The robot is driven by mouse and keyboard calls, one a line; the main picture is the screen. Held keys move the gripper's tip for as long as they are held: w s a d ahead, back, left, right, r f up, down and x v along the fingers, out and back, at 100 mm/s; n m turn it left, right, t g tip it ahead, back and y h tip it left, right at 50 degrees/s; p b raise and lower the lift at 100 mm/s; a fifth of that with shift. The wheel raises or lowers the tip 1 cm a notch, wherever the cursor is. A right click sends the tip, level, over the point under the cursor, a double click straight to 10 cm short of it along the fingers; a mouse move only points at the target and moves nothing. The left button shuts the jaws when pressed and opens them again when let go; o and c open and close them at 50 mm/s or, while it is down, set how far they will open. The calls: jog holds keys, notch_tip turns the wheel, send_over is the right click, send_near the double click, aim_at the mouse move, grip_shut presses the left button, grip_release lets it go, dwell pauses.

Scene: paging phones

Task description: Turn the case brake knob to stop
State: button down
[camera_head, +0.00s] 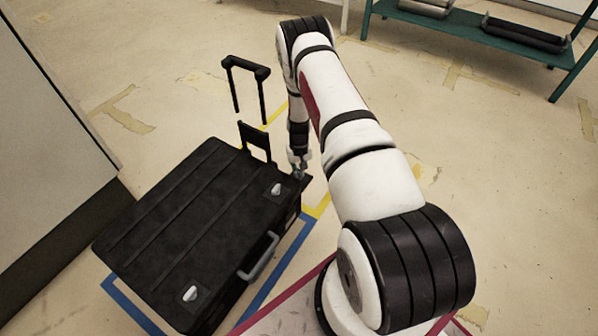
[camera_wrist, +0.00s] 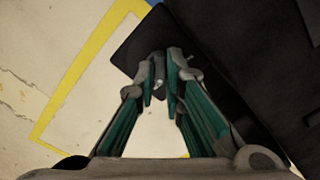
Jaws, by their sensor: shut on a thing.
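The black case (camera_head: 165,215) lies flat on the floor, with latches and a grey side handle on its near side. A dark flat plate juts from its far right corner and shows in the wrist view (camera_wrist: 127,48). My gripper (camera_head: 298,172) points down at that corner. In the wrist view my gripper (camera_wrist: 160,72) has its green-padded fingertips close together around a small grey knob (camera_wrist: 158,83) at the plate. The fingers hide most of the knob, so its turn position cannot be told.
A black pull handle (camera_head: 262,72) stands up at the case's far end. Blue and yellow floor tape (camera_head: 318,207) surrounds the case. A grey cabinet (camera_head: 45,130) stands on the left. A green rack (camera_head: 470,27) is at the back right. The floor between is mostly clear.

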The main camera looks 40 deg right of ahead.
jog(key=c, duration=1.7)
grip_release()
notch_tip(320, 180, up, 12)
